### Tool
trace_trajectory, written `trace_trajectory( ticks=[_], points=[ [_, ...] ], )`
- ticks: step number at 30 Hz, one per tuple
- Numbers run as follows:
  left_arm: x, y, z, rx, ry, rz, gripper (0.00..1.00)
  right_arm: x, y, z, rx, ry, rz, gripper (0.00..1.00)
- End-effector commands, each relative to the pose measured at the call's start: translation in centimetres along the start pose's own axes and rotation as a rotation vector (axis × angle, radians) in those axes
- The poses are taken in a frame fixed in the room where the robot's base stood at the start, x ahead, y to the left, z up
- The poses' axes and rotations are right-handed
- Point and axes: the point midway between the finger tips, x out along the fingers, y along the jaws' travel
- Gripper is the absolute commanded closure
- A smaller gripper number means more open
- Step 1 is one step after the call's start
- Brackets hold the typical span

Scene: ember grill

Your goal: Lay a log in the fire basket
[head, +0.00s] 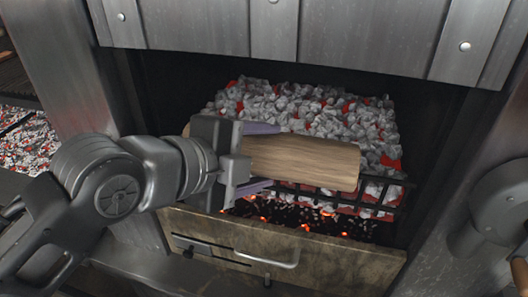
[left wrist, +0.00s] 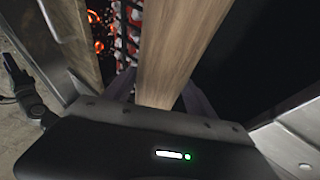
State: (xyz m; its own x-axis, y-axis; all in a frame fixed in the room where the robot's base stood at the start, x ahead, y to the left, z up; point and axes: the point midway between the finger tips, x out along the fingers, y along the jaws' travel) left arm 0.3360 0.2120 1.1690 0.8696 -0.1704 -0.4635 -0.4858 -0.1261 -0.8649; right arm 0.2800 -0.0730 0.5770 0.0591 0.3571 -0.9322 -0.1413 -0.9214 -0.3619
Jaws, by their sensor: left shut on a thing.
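A light brown wooden log (head: 304,161) lies across the front of the fire basket in the head view, held roughly level. My left gripper (head: 262,157) is shut on the log's left end, with one finger on each side of it. The log also shows in the left wrist view (left wrist: 178,50), running away from the gripper (left wrist: 158,98). The fire basket (head: 372,190) has dark bars at its front and is heaped with grey and red coals. The log covers part of the coals and front bars; whether it touches them I cannot tell. My right gripper is out of view.
A metal hood (head: 365,38) hangs over the opening. Below the basket is a drawer front (head: 330,262) with a handle (head: 267,262), and glowing embers (head: 305,226) lie behind it. Metal side posts (head: 50,62) frame the opening. More coals (head: 28,140) lie at the far left.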

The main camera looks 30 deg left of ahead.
Motion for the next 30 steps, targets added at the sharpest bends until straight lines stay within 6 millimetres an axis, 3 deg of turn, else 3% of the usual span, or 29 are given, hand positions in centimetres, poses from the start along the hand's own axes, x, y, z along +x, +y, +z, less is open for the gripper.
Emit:
trace_trajectory(
  ticks=[14, 30],
  points=[
    [0.4, -0.6, 0.2, 0.000, 0.001, -0.005, 1.00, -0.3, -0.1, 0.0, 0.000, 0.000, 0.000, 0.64],
    [5.4, -3.4, 2.2, -0.001, 0.001, -0.002, 1.00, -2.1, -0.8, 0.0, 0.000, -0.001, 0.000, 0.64]
  ],
)
